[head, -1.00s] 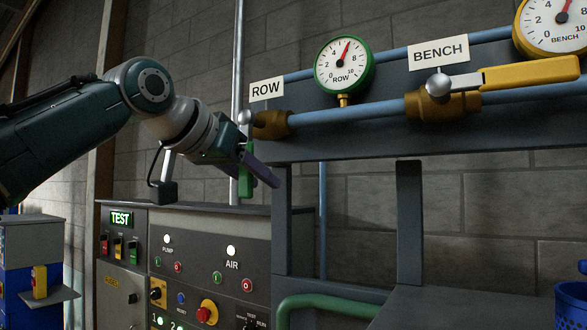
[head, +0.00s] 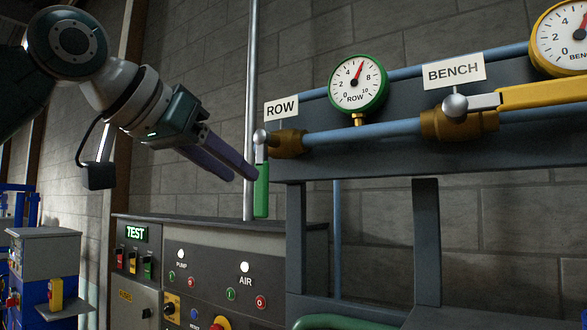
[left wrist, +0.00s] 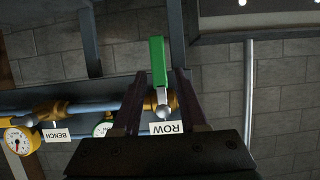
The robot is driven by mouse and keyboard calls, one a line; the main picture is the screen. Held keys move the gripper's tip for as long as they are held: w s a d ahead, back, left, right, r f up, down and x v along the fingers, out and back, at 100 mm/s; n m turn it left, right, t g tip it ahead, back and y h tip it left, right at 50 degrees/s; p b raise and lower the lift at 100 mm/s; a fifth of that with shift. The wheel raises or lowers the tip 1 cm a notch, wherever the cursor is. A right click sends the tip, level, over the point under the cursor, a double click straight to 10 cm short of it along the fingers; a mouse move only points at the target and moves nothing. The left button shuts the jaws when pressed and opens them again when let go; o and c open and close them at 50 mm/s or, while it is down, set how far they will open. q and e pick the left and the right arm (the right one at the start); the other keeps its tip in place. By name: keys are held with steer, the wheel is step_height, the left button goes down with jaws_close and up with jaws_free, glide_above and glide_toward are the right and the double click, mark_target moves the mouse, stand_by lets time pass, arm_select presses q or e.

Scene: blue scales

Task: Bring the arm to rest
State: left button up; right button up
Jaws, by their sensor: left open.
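My left gripper (head: 243,176) is open and empty, just left of the green-handled ROW valve lever (head: 261,190). The lever hangs straight down from its brass valve body (head: 290,142). In the left wrist view, the two dark fingers (left wrist: 155,76) show apart, with the green lever (left wrist: 158,60) beyond and between them in the picture. A gap to the lever shows in the head view at the upper finger, though it is small. My right gripper is not in view.
The yellow BENCH lever (head: 540,97) lies along the blue pipe. Gauges ROW (head: 358,84) and BENCH (head: 562,38) sit above. A control panel (head: 215,262) stands below, a blue cabinet (head: 38,290) at left. A vertical grey pipe (head: 250,100) runs behind the gripper.

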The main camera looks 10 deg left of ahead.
arm_select(q)
steer(key=s+d+f+g+y+p, duration=0.15)
steer(key=s+f, duration=0.25)
steer(key=f, duration=0.4)
steer(key=s+d+f+g+p, duration=0.1)
steer(key=s+f+g, duration=0.1)
steer(key=s+f, duration=0.35)
steer(key=s+d+f+g+p, duration=0.1)
steer(key=s+f, duration=0.2)
steer(key=f, duration=0.6)
steer(key=s+a+f+n+g+y+p, duration=0.1)
steer(key=s+f, duration=0.3)
steer(key=s, duration=0.6)
steer(key=s+a+f+n+g+y+p, duration=0.1)
steer(key=s+f+g, duration=0.2)
steer(key=s, duration=0.6)
steer(key=shift+s+a+f+y, duration=0.35)
steer(key=shift+s+a+f, duration=0.05)
steer(key=shift+f, duration=0.2)
